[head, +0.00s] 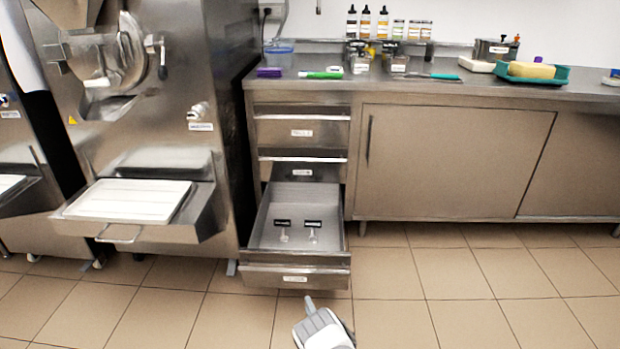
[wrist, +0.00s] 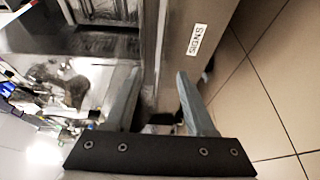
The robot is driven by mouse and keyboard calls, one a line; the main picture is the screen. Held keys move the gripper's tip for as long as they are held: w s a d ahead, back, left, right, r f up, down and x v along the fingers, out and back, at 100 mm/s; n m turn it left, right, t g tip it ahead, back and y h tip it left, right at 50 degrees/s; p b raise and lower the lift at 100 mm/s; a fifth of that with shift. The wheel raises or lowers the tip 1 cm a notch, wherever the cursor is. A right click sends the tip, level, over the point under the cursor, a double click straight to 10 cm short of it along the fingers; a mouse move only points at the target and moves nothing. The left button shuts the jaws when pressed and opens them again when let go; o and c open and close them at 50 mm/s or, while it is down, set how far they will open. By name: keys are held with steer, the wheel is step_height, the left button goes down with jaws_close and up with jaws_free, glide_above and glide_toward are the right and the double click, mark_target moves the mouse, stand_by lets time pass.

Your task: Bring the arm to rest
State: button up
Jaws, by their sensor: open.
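My gripper (wrist: 158,84) is open in the wrist view, with two grey fingers apart and nothing seen between them. In the head view part of my arm (head: 322,328) shows at the bottom edge, in front of the open bottom drawer (head: 297,277). The drawer front with its label, which reads SIGNS, also shows in the wrist view (wrist: 197,40), just beyond the fingers. I cannot tell the exact gap between fingers and drawer. Two small signs with black tops (head: 283,224) lie in the drawer, apart from my gripper.
A batch freezer (head: 150,120) with a white tray (head: 130,200) stands left of the drawers. The steel counter (head: 440,88) carries bottles, jars, a green tray (head: 532,73) and utensils. A sliding-door cabinet (head: 450,160) is at right. The tiled floor (head: 470,290) at right is clear.

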steer(key=w+d+r+m+g+h, duration=0.1)
steer(key=w+d+r+m+h, duration=0.15)
steer(key=w+r, duration=0.5)
steer(key=w+d+r+m+g+h, duration=0.15)
steer(key=w+r+m, duration=0.3)
steer(key=r, duration=0.55)
steer(key=s+d+r+m+g+h, duration=0.1)
steer(key=d+r+m, duration=0.15)
steer(key=r, duration=0.75)
steer(key=s+d+r+m+g+h, duration=0.1)
steer(key=d+r+m, duration=0.15)
steer(key=r, duration=0.75)
steer(key=s+d+r+m+g, duration=0.3)
steer(key=s+r+m, duration=0.3)
steer(key=s+r, duration=1.15)
steer(key=s+d+m+g, duration=0.2)
steer(key=s+m+g, duration=0.2)
steer(key=s, duration=2.5)
step_height(320, 180, up, 28)
steer(key=p, duration=2.8)
steer(key=shift+s, duration=0.2)
